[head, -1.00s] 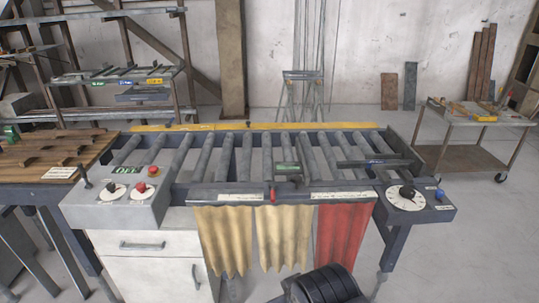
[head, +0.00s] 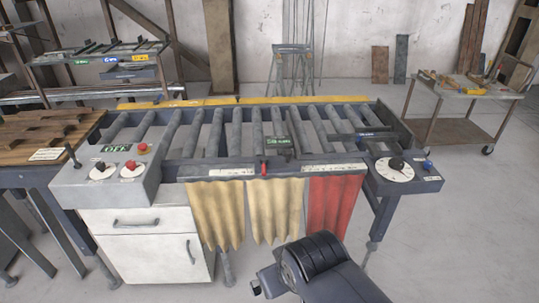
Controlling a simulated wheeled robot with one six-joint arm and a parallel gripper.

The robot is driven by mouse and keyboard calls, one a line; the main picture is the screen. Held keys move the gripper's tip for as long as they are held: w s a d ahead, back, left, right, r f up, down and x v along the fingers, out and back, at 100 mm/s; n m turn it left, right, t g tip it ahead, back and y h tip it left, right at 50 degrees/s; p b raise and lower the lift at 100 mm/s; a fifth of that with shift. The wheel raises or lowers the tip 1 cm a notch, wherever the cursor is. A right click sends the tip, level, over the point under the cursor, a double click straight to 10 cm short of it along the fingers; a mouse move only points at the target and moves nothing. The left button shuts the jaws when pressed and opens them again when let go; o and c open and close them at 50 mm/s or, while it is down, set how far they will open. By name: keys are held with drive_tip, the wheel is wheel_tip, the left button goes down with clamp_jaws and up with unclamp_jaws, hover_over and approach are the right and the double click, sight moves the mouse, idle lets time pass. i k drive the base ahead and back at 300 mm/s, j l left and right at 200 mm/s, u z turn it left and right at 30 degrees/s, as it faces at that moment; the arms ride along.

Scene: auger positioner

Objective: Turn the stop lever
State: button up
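A roller table (head: 225,180) stands ahead of me. I cannot tell for certain which of its handles is the stop lever. A small red handle (head: 264,168) sits at the middle of its front rail, below a green-labelled bracket (head: 278,142). A dark bar with a blue label (head: 366,134) lies across the rollers at the right. A thin black upright lever (head: 71,155) stands at the left end of the grey control box (head: 105,192). Part of my dark arm shows at the bottom, in front of the table and apart from it. My gripper's fingers are not visible.
The grey box carries two dials (head: 103,172) and a red button (head: 141,149). A larger dial (head: 394,168) is on the right corner plate. Curtains (head: 275,208) hang below the front rail. White drawers (head: 150,245) stand below left. The floor at right (head: 470,235) is clear.

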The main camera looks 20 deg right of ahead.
sight(264, 159)
drive_tip(key=i, duration=0.95)
